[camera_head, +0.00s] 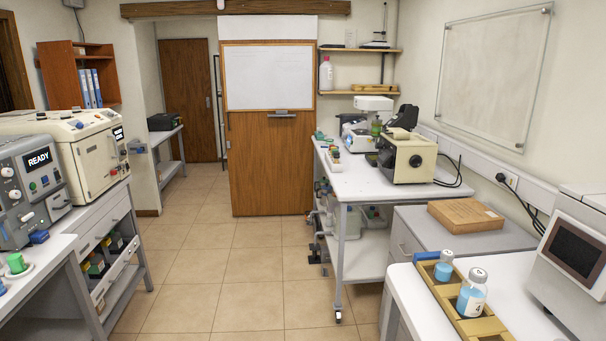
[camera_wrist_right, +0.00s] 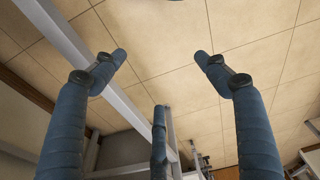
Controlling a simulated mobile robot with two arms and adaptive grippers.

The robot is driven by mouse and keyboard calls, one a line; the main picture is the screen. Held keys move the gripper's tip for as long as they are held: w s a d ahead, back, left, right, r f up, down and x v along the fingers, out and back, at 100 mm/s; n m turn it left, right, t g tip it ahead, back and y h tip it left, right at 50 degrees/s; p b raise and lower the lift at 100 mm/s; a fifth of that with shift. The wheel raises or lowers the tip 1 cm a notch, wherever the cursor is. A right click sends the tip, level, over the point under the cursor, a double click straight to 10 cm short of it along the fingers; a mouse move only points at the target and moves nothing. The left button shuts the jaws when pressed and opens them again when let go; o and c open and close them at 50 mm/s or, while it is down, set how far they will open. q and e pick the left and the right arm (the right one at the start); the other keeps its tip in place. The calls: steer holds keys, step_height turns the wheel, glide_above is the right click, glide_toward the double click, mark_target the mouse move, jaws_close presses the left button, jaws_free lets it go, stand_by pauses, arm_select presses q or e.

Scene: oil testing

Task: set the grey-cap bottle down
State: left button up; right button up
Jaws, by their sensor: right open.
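Two clear bottles with grey caps and blue liquid stand upright in a tan rack (camera_head: 447,299) on the right-hand white table. The nearer bottle (camera_head: 472,296) carries a white label that appears to read 4. The farther bottle (camera_head: 443,267) stands in a compartment behind it. My right gripper (camera_wrist_right: 162,57) is open and empty in the right wrist view, its blue fingers spread over the tiled floor and a grey table frame. Neither bottle can be made out in that view. Neither gripper shows in the head view.
A grey device with a dark screen (camera_head: 573,247) stands right of the rack. A brown box (camera_head: 465,215) lies on the grey cabinet behind it. A white table (camera_head: 358,180) with instruments stands farther back. Machines line the left side. The tiled floor (camera_head: 225,275) between is clear.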

steer(key=s+d+f+g+b, duration=0.1)
steer(key=s+d+f+b, duration=0.1)
steer(key=s+f, duration=1.3)
steer(key=shift+d+f+b, duration=0.35)
steer(key=shift+f+b, duration=0.25)
steer(key=shift+f, duration=0.05)
